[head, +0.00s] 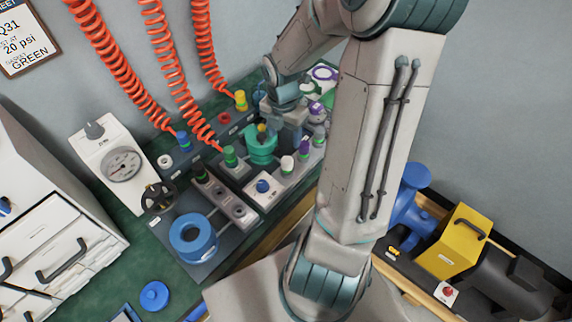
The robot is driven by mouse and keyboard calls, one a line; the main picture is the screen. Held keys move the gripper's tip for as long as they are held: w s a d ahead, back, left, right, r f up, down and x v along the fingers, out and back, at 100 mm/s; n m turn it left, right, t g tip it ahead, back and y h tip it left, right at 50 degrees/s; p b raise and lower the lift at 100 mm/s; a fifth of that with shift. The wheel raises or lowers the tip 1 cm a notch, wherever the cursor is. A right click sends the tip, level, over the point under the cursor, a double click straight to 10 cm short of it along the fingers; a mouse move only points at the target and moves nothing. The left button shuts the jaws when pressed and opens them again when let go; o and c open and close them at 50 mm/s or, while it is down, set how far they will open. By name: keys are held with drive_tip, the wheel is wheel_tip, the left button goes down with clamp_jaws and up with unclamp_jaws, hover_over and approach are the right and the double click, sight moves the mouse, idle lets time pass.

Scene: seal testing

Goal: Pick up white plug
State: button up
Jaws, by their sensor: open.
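A white-topped plug (287,163) stands upright in the row of plugs at the front right of the test bench, beside a purple-topped plug (305,149). My gripper (281,129) is behind and above it, over the back of the bench near the green ring-shaped part (262,147). It is open; its fingertips are small and partly hidden among the fittings. I see no contact between my gripper and the white plug.
Orange coiled hoses (172,70) hang at the back left. A blue ring (193,238) and black handwheel (158,197) sit at the front left.

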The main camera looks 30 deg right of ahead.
sight(287, 159)
wheel_tip(287, 159, down, 8)
drive_tip(key=b, duration=0.2)
drive_tip(key=shift+f+b, duration=0.2)
drive_tip(key=shift+b, duration=0.2)
drive_tip(key=f, duration=0.1)
drive_tip(key=f+b, duration=0.1)
drive_tip(key=f, duration=0.1)
drive_tip(key=f+b, duration=0.1)
drive_tip(key=f, duration=0.1)
drive_tip(key=shift+d, duration=0.35)
drive_tip(key=c, duration=1.1)
